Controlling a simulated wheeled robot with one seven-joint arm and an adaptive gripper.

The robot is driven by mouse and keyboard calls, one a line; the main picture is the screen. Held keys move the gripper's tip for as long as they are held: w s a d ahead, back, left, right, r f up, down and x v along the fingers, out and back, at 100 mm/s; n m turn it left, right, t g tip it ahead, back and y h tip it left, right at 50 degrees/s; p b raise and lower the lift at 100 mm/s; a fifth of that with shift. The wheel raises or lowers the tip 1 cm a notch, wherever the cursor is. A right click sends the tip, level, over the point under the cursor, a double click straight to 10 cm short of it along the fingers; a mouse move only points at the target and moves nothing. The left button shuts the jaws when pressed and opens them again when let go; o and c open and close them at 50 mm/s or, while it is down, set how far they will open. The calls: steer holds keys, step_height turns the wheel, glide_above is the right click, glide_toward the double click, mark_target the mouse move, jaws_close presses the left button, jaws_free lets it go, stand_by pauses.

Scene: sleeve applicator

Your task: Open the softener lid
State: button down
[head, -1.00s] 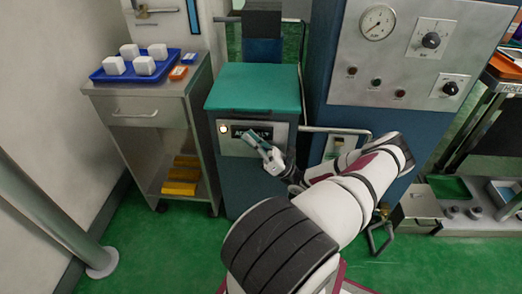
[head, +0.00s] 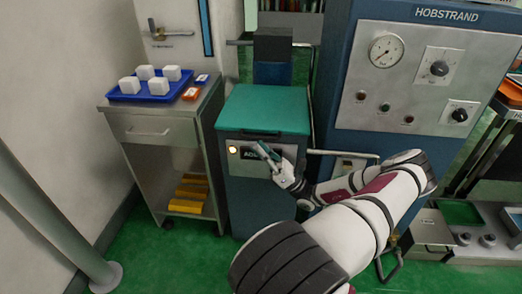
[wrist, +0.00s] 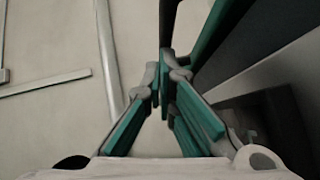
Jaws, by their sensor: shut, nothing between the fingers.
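The softener is a dark blue cabinet with a flat teal lid (head: 265,108) on top, in the middle of the head view. The lid lies closed. The front panel (head: 243,161) below it has a lit round lamp (head: 233,150) and a dark label partly hidden by my fingers. My gripper (head: 264,150) is in front of this panel, just below the lid's front edge. In the wrist view my gripper (wrist: 165,90) has its teal-padded fingers together, with nothing seen between them. Whether the fingertips touch the cabinet I cannot tell.
A steel side cabinet (head: 160,129) with a blue tray (head: 150,92) of white blocks stands at left. A large blue machine (head: 405,75) with gauge and knobs stands close at right, with a bent pipe (head: 345,154) beside the softener. Green floor (head: 165,255) is clear in front.

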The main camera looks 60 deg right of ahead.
steer(key=w+d+r+m+g+h+p, duration=0.15)
steer(key=r+m+h+p, duration=0.4)
steer(key=r+p, duration=0.55)
steer(key=d+r+m+g+h+p, duration=0.1)
steer(key=d+r+m+h+p, duration=0.1)
steer(key=r+m+h+p, duration=0.6)
steer(key=w+d+r+m+g+p, duration=0.2)
steer(key=d+r+p, duration=0.4)
steer(key=r, duration=0.2)
steer(key=w+d+r+m+g+y+p, duration=0.1)
steer(key=w+d+r+m+g+p, duration=0.2)
steer(key=d+r+p, duration=0.3)
steer(key=shift+w+d+r, duration=0.15)
steer(key=shift+d+r, duration=0.4)
steer(key=shift+r, duration=1.15)
steer(key=shift+a+f, duration=0.1)
